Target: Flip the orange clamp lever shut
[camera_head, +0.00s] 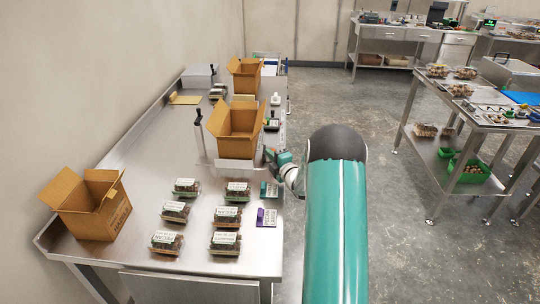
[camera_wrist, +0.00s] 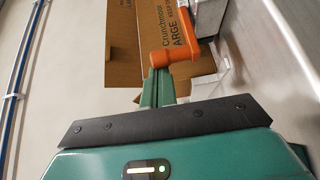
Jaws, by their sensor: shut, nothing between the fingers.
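The orange clamp lever (camera_wrist: 184,51) shows in the wrist view, in front of a cardboard box. One rounded end is at the left, just beyond my fingertips, and its arm runs up and right to a thicker end. My gripper (camera_wrist: 158,78) is shut and empty, its green fingers pointing at the lever's left end. I cannot tell whether they touch it. In the head view my gripper (camera_head: 271,156) is at the right side of the middle cardboard box (camera_head: 236,147), near the bench's right edge. The lever is not clearly visible there.
Several clamshell trays (camera_head: 237,190) stand on the steel bench (camera_head: 150,160) in front of the box. Open boxes stand at the left (camera_head: 95,212) and back (camera_head: 244,77). An upright black handle (camera_head: 198,117) is left of the middle box.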

